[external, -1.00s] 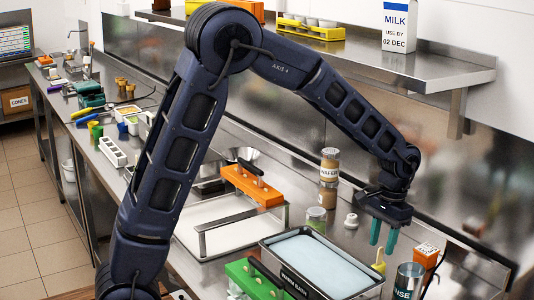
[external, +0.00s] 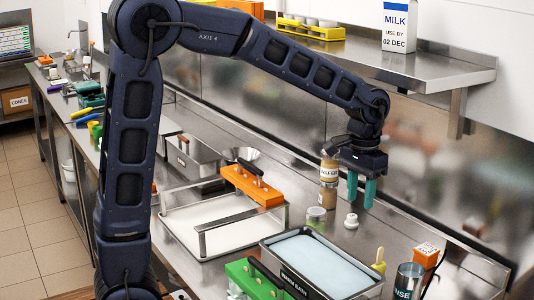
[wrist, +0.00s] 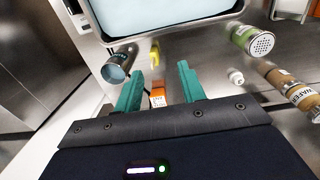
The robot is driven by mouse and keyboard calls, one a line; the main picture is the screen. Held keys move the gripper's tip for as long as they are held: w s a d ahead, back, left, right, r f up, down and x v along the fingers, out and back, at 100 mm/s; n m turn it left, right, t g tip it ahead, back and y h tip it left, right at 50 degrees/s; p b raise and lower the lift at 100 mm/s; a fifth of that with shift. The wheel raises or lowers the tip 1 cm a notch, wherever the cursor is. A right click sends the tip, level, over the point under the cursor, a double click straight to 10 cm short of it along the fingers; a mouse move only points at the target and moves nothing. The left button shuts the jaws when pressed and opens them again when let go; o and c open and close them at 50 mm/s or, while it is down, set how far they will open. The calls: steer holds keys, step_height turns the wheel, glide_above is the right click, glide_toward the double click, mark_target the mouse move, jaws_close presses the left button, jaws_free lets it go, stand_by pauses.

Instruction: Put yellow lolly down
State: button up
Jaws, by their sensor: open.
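The yellow lolly (external: 379,266) is upright at the far right corner of the warm bath (external: 335,292), its pale stick pointing up. Its lower part is hidden behind the bath's rim in the external view. A small yellow shape beyond my fingertips in the wrist view (wrist: 155,53) looks like the same lolly. My gripper (external: 361,193), with teal fingers, is open and empty. It hangs above the counter, up and to the left of the lolly and apart from it. Both fingers show in the wrist view (wrist: 157,82) with nothing held between them.
A metal rinse cup (external: 408,282) and an orange box (external: 427,256) stand right of the lolly. The wall shelf (external: 440,75) is above.

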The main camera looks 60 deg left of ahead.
steer(key=s+a+r+t, duration=0.1)
steer(key=s+a+r, duration=0.2)
steer(key=s, duration=0.5)
steer(key=s+a+r+t, duration=0.1)
steer(key=s+a+r, duration=0.2)
steer(key=s, duration=0.4)
steer(key=s+a+f+t, duration=0.1)
steer(key=s+a+t, duration=0.1)
steer(key=s, duration=1.2)
steer(key=shift+s+a+t, duration=0.25)
steer(key=shift+a+t, duration=0.15)
